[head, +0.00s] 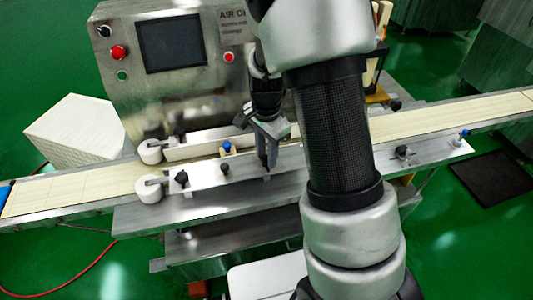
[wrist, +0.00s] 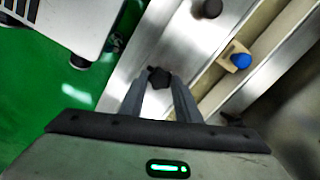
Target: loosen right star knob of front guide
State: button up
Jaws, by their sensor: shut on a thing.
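The front guide (head: 325,163) is a long metal rail along the near side of the belt. In the wrist view, a dark star knob (wrist: 159,77) stands on the bright metal plate of the guide (wrist: 150,48). My gripper (wrist: 160,76) is shut on this knob, with a finger on each side of it. In the head view, my gripper (head: 266,163) reaches down to the guide, and its fingers hide the knob. Other dark knobs stand on the guide to the left (head: 224,168) and to the right (head: 403,151) of my gripper.
A blue knob on a tan block (wrist: 240,60) is beside the guide plate, close to my right finger. The control panel (head: 170,45) rises behind the belt (head: 85,188). White rollers (head: 150,188) are at the left. A white box (head: 75,130) stands behind the belt.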

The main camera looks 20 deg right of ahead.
jog(key=n, duration=0.4)
jog(key=shift+n+b, duration=0.3)
jog(key=n, duration=0.4)
jog(key=shift+n, duration=0.3)
jog(key=n, duration=0.4)
jog(key=shift+n, duration=2.5)
jog(key=o, duration=1)
jog(key=shift+o, duration=0.2)
jog(key=shift+r, duration=0.1)
